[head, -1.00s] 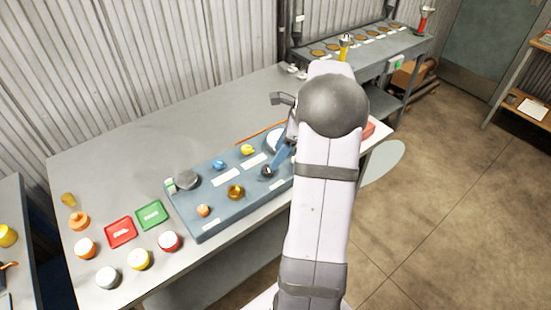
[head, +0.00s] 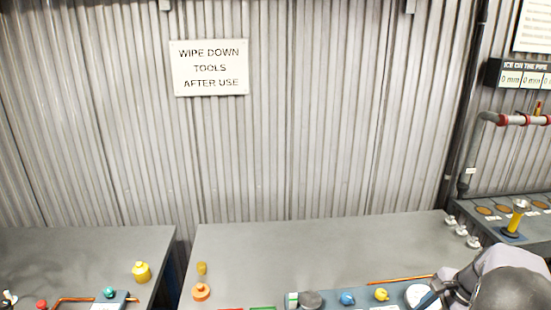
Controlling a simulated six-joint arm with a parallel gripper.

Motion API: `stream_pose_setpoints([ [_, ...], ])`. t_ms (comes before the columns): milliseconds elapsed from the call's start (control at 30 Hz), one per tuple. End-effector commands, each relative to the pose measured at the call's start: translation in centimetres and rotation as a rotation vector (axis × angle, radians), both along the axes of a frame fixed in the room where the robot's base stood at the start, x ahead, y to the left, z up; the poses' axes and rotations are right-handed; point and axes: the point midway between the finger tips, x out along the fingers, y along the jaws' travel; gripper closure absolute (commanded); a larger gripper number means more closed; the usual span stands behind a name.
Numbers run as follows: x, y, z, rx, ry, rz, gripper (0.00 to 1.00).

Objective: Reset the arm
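My arm shows at the bottom right, a pale link with a dark rounded joint. The end of my gripper (head: 431,298) lies low beside a white round dish (head: 417,294), partly cut off by the bottom edge. Its fingertips are not clear, so I cannot tell whether it is open or shut, or whether it holds anything. A blue-grey board (head: 352,307) lies along the bottom edge, with a dark round knob (head: 310,300), a blue piece (head: 347,298) and a yellow piece (head: 381,294) on it. Most of the board is out of frame.
The grey bench (head: 300,255) is clear behind the board. An orange pot (head: 201,291) and a yellow piece (head: 202,268) stand at its left. A second bench (head: 80,250) is across a gap. A corrugated wall (head: 330,120) rises behind; a pipe (head: 520,120) runs at right.

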Motion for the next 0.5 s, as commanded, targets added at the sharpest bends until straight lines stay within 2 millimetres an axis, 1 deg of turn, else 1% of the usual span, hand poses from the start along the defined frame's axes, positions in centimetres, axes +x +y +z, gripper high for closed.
stream_pose_setpoints([
  [33, -1.6, 0.6, -1.7, -0.027, 0.022, 0.114, 0.49],
  [67, -2.7, 1.0, -2.7, -0.043, 0.037, 0.191, 0.49],
  [100, -4.3, 1.7, -4.0, -0.059, 0.059, 0.298, 0.49],
  [167, -7.2, 3.0, -5.4, -0.084, 0.087, 0.465, 0.49],
  [200, -8.9, 4.1, -6.0, -0.097, 0.104, 0.575, 0.49],
  [267, -10.9, 6.3, -6.5, -0.114, 0.123, 0.737, 0.49],
  [300, -12.1, 7.9, -6.6, -0.123, 0.134, 0.841, 0.49],
  [367, -13.7, 10.5, -6.5, -0.136, 0.149, 0.985, 0.49],
  [400, -14.8, 12.5, -6.4, -0.143, 0.161, 1.07, 0.49],
  [467, -16.2, 15.4, -6.0, -0.158, 0.175, 1.187, 0.49],
  [500, -17.1, 17.1, -5.7, -0.168, 0.18, 1.26, 0.49],
])
